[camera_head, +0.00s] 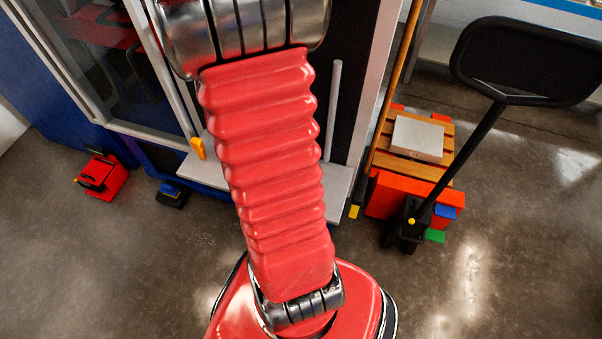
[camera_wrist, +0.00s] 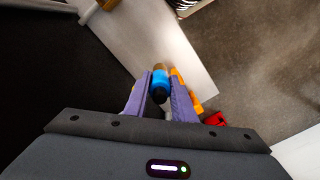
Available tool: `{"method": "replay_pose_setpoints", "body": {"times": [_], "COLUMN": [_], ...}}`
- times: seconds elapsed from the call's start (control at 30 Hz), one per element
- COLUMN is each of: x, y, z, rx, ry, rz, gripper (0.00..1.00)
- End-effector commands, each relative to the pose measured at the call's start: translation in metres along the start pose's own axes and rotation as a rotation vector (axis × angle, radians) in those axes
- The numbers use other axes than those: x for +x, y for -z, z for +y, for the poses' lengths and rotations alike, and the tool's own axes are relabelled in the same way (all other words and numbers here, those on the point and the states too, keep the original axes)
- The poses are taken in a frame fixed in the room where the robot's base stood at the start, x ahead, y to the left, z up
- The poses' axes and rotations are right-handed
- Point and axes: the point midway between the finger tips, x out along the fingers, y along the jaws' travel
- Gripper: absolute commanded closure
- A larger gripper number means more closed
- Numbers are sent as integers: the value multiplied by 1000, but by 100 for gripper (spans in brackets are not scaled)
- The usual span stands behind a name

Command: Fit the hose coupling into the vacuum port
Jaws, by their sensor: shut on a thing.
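In the wrist view, my gripper (camera_wrist: 162,82) has two purple fingers closed on the hose coupling (camera_wrist: 160,80). The coupling has a blue body, a dark near end and a brownish tip pointing away from me. The coupling and fingers appear in front of a pale grey ledge (camera_wrist: 170,42); I cannot tell the gap between them. A brass-coloured fitting (camera_wrist: 108,4) shows at the top left edge, ahead of the coupling and apart from it; I cannot tell whether it is the vacuum port. In the head view my arm hides the gripper and the coupling.
A tall glass-fronted cabinet (camera_head: 135,128) stands behind the ledge (camera_head: 336,186), with an orange piece (camera_head: 197,148) at its front. A red case (camera_head: 102,180) and a small dark-blue item (camera_head: 172,194) sit on the floor. A pallet truck (camera_head: 484,105) and loaded pallet (camera_head: 380,160) stand right.

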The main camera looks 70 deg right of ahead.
Motion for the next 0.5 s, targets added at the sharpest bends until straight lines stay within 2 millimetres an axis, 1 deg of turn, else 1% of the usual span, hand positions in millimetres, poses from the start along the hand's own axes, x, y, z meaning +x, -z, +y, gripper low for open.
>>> {"method": "replay_pose_setpoints", "body": {"times": [0.03, 0.17, 0.2, 0.27, 0.33, 0.47, 0.5], "x": [-3, -9, -10, -11, -13, -13, -13], "y": [11, 33, 38, 44, 51, 58, 59], "z": [-15, -53, -65, -84, -107, -151, -164], "rx": [-24, -83, -102, -132, -170, -240, -262], "ry": [0, 1, 2, 2, 3, 5, 5], "rz": [3, 9, 9, 10, 13, 13, 13], "gripper": [100, 100, 100, 100, 100, 100, 100]}}
